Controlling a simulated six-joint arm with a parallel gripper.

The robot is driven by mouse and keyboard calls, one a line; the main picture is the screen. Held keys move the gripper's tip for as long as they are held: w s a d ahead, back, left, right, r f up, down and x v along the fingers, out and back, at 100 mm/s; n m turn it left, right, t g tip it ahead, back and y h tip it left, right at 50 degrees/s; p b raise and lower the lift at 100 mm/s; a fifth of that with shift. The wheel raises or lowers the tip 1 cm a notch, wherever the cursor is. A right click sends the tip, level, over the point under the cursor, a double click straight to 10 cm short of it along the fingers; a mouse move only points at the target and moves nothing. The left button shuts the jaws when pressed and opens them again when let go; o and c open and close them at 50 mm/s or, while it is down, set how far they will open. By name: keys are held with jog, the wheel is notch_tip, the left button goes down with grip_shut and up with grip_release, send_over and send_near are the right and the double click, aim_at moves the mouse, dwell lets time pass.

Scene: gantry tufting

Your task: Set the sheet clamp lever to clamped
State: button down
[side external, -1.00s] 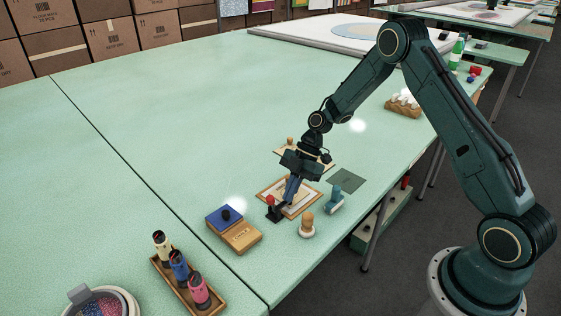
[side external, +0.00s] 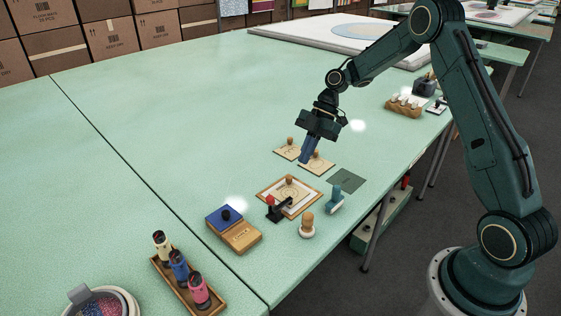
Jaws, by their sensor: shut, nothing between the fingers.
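The sheet clamp (side external: 275,212), small and black with a red knob (side external: 270,200), stands at the left edge of a framed sheet (side external: 303,207) on the green table. A black arm of the clamp appears to reach right over the frame's edge. The red knob stands up on the left of the clamp; its exact lever setting is too small to tell. My gripper (side external: 306,161) is shut and empty, with blue fingers pointing down. It is up and behind the clamp, apart from it, over the area near two small cards.
Two knobbed cards (side external: 287,153) lie behind the framed sheet. A wooden peg figure (side external: 307,226) and a blue piece (side external: 335,199) stand in front and right. A blue-topped wooden box (side external: 243,236) is left. A tray of several bobbins (side external: 213,304) lies front left.

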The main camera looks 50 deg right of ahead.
jog(key=shift+v, duration=0.9)
jog(key=shift+d, duration=0.1)
jog(key=s+a+r+m+t+h, duration=0.1)
jog(key=s+a+r+m+h, duration=0.1)
jog(key=s+a+r+m, duration=0.35)
jog(key=s+a+r+m+t+h, duration=0.1)
jog(key=s+a+r+m+h, duration=0.15)
jog(key=s+r, duration=0.55)
jog(key=s+r+m+t+h, duration=0.1)
jog(key=s+r+m, duration=0.1)
jog(key=s+m, duration=0.3)
jog(key=s+r+m+t+h, duration=0.1)
jog(key=s+m, duration=0.4)
jog(key=s, duration=0.5)
jog(key=shift+s+r+t, duration=0.15)
jog(key=shift+r+t, duration=0.2)
jog(key=shift+t, duration=0.45)
jog(key=shift+d, duration=0.15)
